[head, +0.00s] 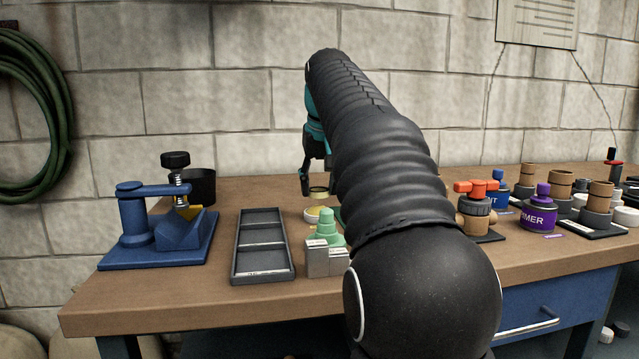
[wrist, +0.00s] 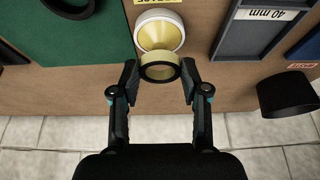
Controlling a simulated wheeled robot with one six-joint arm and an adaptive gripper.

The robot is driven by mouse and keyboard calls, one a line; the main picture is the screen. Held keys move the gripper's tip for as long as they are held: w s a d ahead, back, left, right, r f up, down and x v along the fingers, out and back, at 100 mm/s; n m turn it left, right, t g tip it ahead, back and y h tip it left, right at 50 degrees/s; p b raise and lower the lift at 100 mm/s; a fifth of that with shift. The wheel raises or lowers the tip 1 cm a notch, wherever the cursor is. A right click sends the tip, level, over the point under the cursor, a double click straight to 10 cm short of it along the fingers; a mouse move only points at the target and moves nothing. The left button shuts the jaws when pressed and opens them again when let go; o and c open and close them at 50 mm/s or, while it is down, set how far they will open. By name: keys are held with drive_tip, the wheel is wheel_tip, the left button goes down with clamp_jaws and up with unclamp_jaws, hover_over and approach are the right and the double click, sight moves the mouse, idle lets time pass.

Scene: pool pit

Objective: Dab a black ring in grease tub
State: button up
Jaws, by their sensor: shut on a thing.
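My gripper (wrist: 160,74) is shut on a ring (wrist: 160,72), one fingertip on each side of it. The ring is dark on its outer edge and looks pale yellow across its top and inside. In the head view the ring (head: 318,193) hangs under the fingers, above the bench. The grease tub (wrist: 159,34), a round white dish with yellow grease in it, is just beyond the ring in the wrist view. In the head view the tub (head: 312,214) shows below the ring. The ring seems apart from the grease.
A blue clamp (head: 140,240) and black pot (head: 199,187) are left. Valves and a purple primer can (head: 539,217) are right. A green mat (wrist: 88,32) lies beside the tub.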

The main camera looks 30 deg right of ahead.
drive_tip(key=shift+r+p, duration=2.1)
drive_tip(key=shift+r, duration=0.1)
